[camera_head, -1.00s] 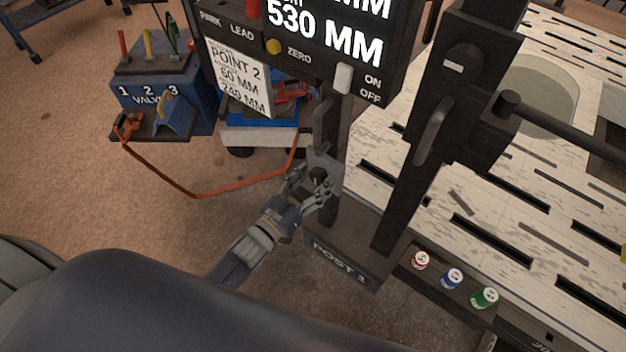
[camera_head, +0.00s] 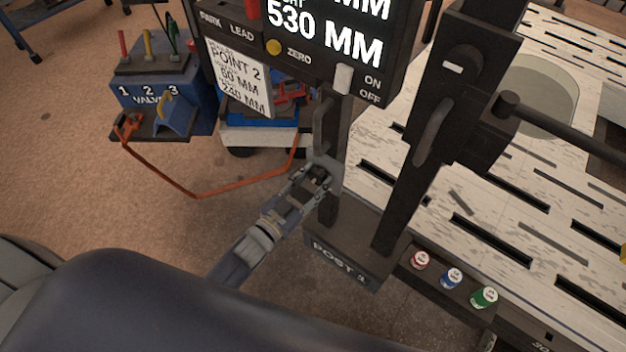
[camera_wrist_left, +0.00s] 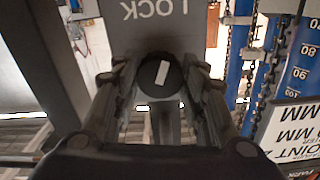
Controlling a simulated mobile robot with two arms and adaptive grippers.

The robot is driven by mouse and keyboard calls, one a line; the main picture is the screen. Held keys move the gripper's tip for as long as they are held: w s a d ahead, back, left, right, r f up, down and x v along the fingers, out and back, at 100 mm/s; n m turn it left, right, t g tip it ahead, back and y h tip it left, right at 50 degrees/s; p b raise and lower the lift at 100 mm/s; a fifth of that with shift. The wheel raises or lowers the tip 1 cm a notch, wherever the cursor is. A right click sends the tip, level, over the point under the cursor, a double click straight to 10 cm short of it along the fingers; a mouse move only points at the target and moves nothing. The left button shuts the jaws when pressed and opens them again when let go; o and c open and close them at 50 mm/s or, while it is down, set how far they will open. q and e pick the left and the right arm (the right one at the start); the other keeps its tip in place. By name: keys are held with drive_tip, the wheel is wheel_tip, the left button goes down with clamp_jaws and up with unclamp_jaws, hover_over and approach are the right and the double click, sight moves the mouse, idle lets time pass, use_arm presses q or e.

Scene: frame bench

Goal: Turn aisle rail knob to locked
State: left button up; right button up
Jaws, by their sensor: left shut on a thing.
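The aisle rail knob (camera_wrist_left: 161,79) is a round black knob with a white mark. In the left wrist view it sits between the fingers of my left gripper (camera_wrist_left: 163,88), under a grey plate (camera_wrist_left: 155,30) lettered LOCK, which appears upside down. The white mark looks slightly tilted from upright in that view. My left gripper is shut on the knob. In the head view my left gripper (camera_head: 318,172) is at the dark post above the POST 1 base (camera_head: 345,258), and its fingers mostly hide the knob. My right gripper is not in view.
A display box (camera_head: 345,40) reading 530 MM hangs just above my left gripper. A second dark post (camera_head: 405,190) with a handle stands to the right, before a slotted table (camera_head: 480,190). Red, blue and green cans (camera_head: 452,278) sit low right. A valve stand (camera_head: 160,90) is at left.

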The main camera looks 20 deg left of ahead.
use_arm(q)
drive_tip(key=m, duration=0.3)
drive_tip(key=shift+m, duration=0.4)
drive_tip(key=m, duration=0.3)
drive_tip(key=shift+m+b, duration=0.3)
drive_tip(key=shift+b, duration=0.05)
drive_tip(key=m, duration=0.2)
drive_tip(key=shift+m, duration=0.3)
drive_tip(key=shift+m+b, duration=0.7)
drive_tip(key=shift+m, duration=1.2)
drive_tip(key=o, duration=1.1)
drive_tip(key=shift+c, duration=0.2)
